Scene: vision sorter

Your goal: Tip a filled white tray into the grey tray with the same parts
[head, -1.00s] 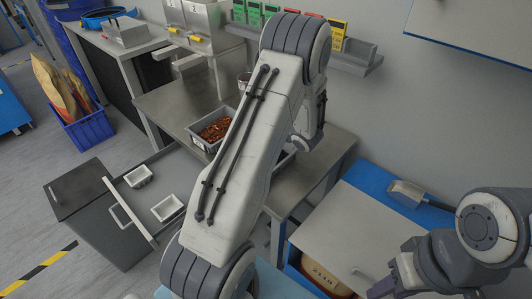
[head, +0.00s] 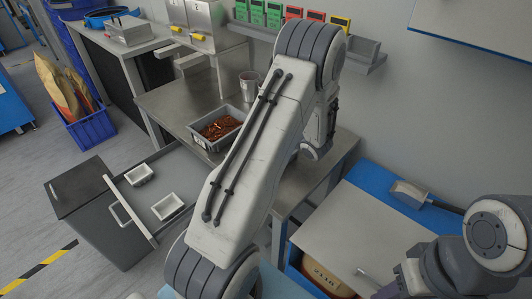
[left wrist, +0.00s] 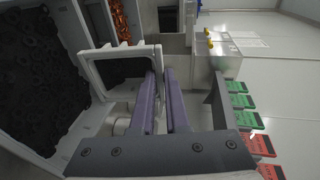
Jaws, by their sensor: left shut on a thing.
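My left gripper (left wrist: 163,105) is shut on the rim of a white tray (left wrist: 124,52) in the left wrist view. The tray is tilted beside a grey tray (left wrist: 82,122) of black ring-like parts; I cannot tell whether anything is left in it. Another grey tray (head: 203,143) with copper-coloured parts stands on the metal bench; these parts also show at the top of the left wrist view. In the head view my arm hides the left gripper and the held tray. My right gripper (head: 388,292) is partly cut off at the bottom edge.
Two small white trays (head: 140,175) (head: 168,208) lie in the open drawer (head: 190,180), apparently empty. A metal cup (head: 250,84) stands behind the copper parts. A blue-edged cabinet (head: 350,225) is at right.

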